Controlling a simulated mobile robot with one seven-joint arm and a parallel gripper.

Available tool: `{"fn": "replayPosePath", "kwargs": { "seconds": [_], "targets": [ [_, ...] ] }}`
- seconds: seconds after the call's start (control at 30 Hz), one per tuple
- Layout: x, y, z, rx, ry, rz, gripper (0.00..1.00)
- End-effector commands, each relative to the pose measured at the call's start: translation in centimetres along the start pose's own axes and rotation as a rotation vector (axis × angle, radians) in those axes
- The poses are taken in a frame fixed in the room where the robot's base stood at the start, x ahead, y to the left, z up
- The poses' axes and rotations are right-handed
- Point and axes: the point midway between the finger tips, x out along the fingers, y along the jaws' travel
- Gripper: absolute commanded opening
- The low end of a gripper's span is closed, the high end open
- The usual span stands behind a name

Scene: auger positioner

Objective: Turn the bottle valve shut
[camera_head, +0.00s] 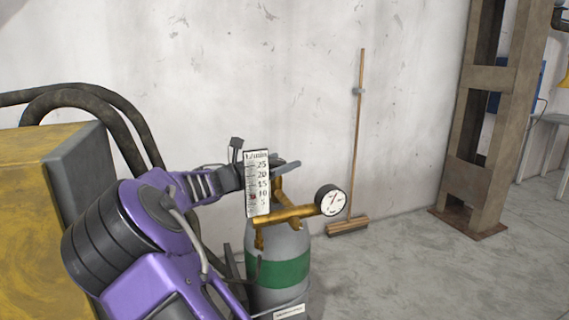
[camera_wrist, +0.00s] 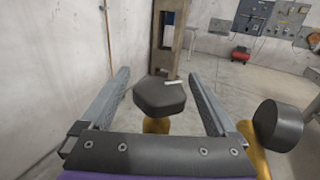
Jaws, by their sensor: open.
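The gas bottle (camera_head: 292,245) is grey with a green band and stands upright near the wall. Brass fittings (camera_head: 290,214) on its top carry a round dial gauge and a flow scale. In the wrist view the dark, many-sided valve knob (camera_wrist: 160,98) sits on a brass stem between the fingers of my gripper (camera_wrist: 160,75). The fingers are open, one on each side of the knob, with visible gaps. In the head view my gripper (camera_head: 270,168) reaches in at the bottle top, partly behind the flow scale, which hides the knob.
The flow scale (camera_head: 257,183) and dial gauge (camera_head: 332,200) stick out close to my gripper. A dark round gauge body (camera_wrist: 279,126) is right of the fingers in the wrist view. A broom (camera_head: 358,130) leans on the wall. The floor right of the bottle is clear.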

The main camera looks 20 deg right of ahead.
Motion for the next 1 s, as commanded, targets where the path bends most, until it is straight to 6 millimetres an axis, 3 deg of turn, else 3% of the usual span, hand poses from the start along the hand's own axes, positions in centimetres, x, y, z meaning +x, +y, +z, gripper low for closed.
{"fn": "replayPosePath", "kwargs": {
  "seconds": [0.13,0.47,0.93,1.0],
  "targets": [
    [1.24,-0.01,-0.03,0.0,0.0,0.0,0.94],
    [1.53,-0.01,0.01,0.0,0.0,0.0,0.94],
    [1.5,-0.01,-0.01,0.0,0.001,0.0,0.09],
    [1.5,-0.01,0.01,0.0,0.001,0.0,0.09]
  ]
}}
